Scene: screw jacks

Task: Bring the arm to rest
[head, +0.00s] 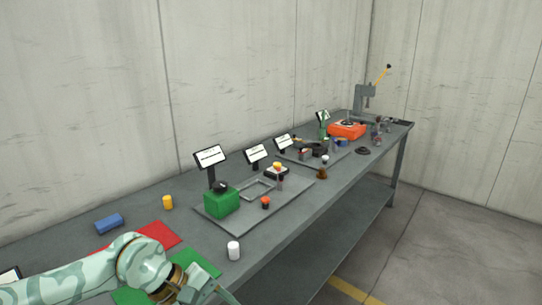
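My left arm (140,262), pale green with camouflage patches, comes in from the lower left over the near end of the bench. Its gripper (212,292) is at the bottom edge, partly cut off, in front of a green mat. The picture does not show clearly whether its fingers are apart, and I see nothing held in it. My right gripper is out of view.
A long grey bench (310,209) runs along the wall. Near the arm are a red mat (160,234), green mat (196,262), white cylinder (233,250), yellow cylinder (168,202) and blue block (109,224). A green block (222,203) stands on a grey tray (242,228).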

